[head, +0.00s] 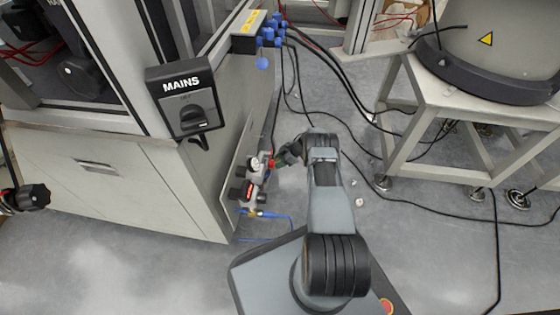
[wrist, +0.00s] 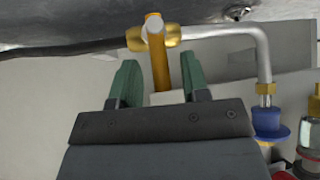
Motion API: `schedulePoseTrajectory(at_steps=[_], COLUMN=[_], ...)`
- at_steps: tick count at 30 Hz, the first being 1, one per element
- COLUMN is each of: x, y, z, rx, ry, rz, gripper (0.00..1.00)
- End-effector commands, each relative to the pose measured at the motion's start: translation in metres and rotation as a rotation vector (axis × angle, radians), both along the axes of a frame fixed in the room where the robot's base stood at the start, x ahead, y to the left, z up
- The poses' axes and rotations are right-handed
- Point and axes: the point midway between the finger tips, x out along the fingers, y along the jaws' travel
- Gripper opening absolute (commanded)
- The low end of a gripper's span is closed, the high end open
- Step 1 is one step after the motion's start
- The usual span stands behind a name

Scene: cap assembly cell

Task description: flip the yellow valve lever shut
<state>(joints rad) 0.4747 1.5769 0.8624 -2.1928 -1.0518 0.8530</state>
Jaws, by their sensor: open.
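The yellow valve lever (wrist: 160,68) shows in the wrist view as a narrow bar with a pale round end, crossing a brass valve body (wrist: 173,35). A bent silver pipe (wrist: 240,29) runs from the valve to the right and turns down. My gripper (wrist: 158,75) is open, its two green fingers apart, one on each side of the lever in the picture. I cannot tell whether either finger touches it. In the head view my gripper (head: 277,162) is beside the fittings on the cabinet's side; the lever cannot be made out there.
A blue fitting (wrist: 268,122) sits under the pipe's end, close to the right finger. In the head view, a MAINS switch (head: 186,98) and a block with blue knobs (head: 265,32) are above. A white stand (head: 455,95) is at right. Cables cross the floor.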

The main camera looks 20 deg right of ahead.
Motion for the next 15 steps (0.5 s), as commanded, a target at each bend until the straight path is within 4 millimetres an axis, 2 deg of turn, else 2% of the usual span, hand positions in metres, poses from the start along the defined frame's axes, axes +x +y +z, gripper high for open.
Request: schedulePoseTrajectory(at_steps=[5,15], x=[-0.002,-0.02], y=[-0.007,-0.052], z=[0.009,0.057], rx=[0.0,0.0], ry=[0.0,-0.001], rz=[-0.001,-0.005], gripper=[0.42,0.42])
